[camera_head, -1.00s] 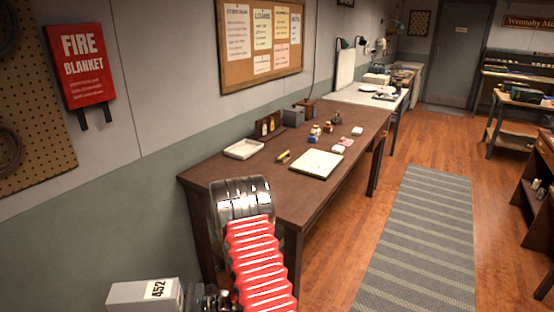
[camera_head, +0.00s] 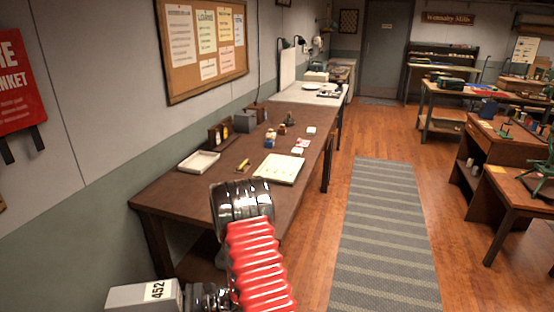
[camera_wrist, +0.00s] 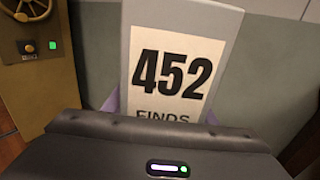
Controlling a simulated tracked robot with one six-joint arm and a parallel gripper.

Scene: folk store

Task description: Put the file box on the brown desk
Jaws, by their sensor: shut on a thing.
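The grey file box (camera_head: 145,296) with a white "452" label is at the lower left of the head view. In the wrist view the file box (camera_wrist: 180,30) stands right in front of the camera, its label reading "452 FINDS". My gripper (camera_head: 192,298) is shut on it, and the box is held to the left of my red-sleeved arm. The fingers are mostly hidden in both views. The brown desk (camera_head: 160,196) runs along the left wall ahead, beyond the box. The box is apart from the desk, near its front end.
The desk's near left corner is bare. A striped rug (camera_head: 385,235) lies on the clear floor to its right. Other workbenches stand at right.

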